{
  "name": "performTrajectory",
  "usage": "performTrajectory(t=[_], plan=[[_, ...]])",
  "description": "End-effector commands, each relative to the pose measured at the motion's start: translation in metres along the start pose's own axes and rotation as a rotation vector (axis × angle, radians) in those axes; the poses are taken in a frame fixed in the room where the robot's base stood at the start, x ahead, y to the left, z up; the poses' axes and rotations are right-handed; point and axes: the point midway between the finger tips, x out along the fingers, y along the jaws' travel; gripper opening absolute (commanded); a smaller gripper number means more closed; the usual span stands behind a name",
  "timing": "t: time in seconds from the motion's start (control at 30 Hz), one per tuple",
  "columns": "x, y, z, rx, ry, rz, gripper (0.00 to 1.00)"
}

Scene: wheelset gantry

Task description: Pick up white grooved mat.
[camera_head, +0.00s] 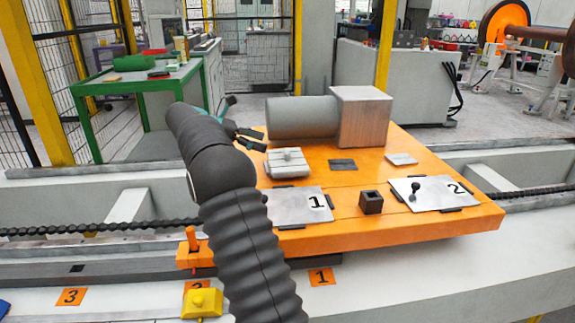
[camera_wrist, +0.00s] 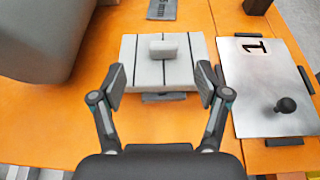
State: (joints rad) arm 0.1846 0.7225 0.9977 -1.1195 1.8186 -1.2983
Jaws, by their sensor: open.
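The white grooved mat (camera_head: 287,165) lies on the orange table, left of the middle in the head view. In the wrist view the mat (camera_wrist: 141,72) is a pale slab with dark grooves and a small raised block on top. My gripper (camera_wrist: 161,82) is open and empty. Its fingertips are spread to either side of the mat's near part in the wrist view, and I cannot tell how far above it they are. In the head view my gripper (camera_head: 251,139) shows beside the mat's upper left, partly hidden by my arm.
A grey cylinder (camera_head: 300,117) with a square block (camera_head: 362,118) lies behind the mat. Plate 1 (camera_head: 296,207) and plate 2 (camera_head: 432,192), each with a knob, lie in front and right. A small dark cube (camera_head: 371,202) stands between them.

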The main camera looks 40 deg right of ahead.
Motion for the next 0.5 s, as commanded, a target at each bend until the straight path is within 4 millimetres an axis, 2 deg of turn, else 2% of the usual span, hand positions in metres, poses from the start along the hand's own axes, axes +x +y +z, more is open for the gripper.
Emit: performTrajectory(t=[0.03,0.2,0.37,0.5], plan=[[0.011,-0.001,-0.001,0.000,0.000,-0.003,0.75],[0.032,-0.001,-0.001,0.001,0.000,-0.002,0.75],[0.040,-0.001,-0.001,0.001,0.001,0.001,0.75],[0.054,-0.003,-0.002,0.001,0.001,-0.001,0.75]])
